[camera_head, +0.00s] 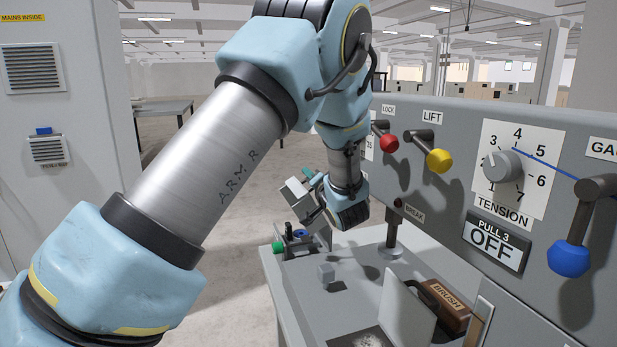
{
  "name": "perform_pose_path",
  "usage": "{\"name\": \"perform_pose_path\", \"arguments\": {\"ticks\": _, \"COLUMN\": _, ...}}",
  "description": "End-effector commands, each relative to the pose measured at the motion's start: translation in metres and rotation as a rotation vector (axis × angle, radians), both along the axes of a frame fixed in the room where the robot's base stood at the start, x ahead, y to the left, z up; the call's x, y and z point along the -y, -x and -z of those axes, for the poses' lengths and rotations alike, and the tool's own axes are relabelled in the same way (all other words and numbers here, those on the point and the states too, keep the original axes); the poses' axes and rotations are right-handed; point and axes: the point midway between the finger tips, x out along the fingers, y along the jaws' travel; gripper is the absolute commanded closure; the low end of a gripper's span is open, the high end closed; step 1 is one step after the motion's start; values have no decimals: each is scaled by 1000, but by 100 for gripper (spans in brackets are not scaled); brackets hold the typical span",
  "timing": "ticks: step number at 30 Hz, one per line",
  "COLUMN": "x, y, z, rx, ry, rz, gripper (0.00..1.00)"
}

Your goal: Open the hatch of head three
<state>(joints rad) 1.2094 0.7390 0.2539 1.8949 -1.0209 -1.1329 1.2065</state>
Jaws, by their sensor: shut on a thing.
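My gripper (312,208) is beyond the left end of the machine panel, above the far end of the grey bed. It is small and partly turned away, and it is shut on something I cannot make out. A device with a green knob (279,248) and a dark body is just below it; I cannot tell whether they touch. No hatch is labelled as head three. A pale flat plate (405,312) stands tilted up from the near bed; whether it is a hatch is unclear. A sign reading PULL 3 OFF (495,243) is on the panel.
The grey bed (350,262) carries a small grey block (326,271) and a brush (446,304). The panel has a red-knobbed lever (388,142), a yellow-knobbed lever (438,159), a tension dial (502,165) and a blue-knobbed lever (570,257). Open floor lies left.

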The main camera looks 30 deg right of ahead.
Motion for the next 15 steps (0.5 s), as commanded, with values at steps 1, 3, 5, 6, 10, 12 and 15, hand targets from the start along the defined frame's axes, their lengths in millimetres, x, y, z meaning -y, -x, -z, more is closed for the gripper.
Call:
{"name": "perform_pose_path", "arguments": {"ticks": 1, "x": 1, "y": 0, "z": 0, "rx": 0, "ry": 1, "rz": 3, "gripper": 100}}
{"name": "perform_pose_path", "arguments": {"ticks": 3, "x": 1, "y": 0, "z": 0, "rx": 0, "ry": 1, "rz": 3, "gripper": 100}}
{"name": "perform_pose_path", "arguments": {"ticks": 5, "x": 1, "y": 0, "z": 1, "rx": 0, "ry": 0, "rz": 3, "gripper": 100}}
{"name": "perform_pose_path", "arguments": {"ticks": 6, "x": 2, "y": 0, "z": 1, "rx": -2, "ry": 0, "rz": 3, "gripper": 100}}
{"name": "perform_pose_path", "arguments": {"ticks": 10, "x": 2, "y": 1, "z": 1, "rx": -2, "ry": 0, "rz": 3, "gripper": 100}}
{"name": "perform_pose_path", "arguments": {"ticks": 12, "x": 2, "y": 1, "z": 2, "rx": -2, "ry": 0, "rz": 3, "gripper": 83}}
{"name": "perform_pose_path", "arguments": {"ticks": 15, "x": 1, "y": 1, "z": 2, "rx": -2, "ry": 0, "rz": 3, "gripper": 71}}
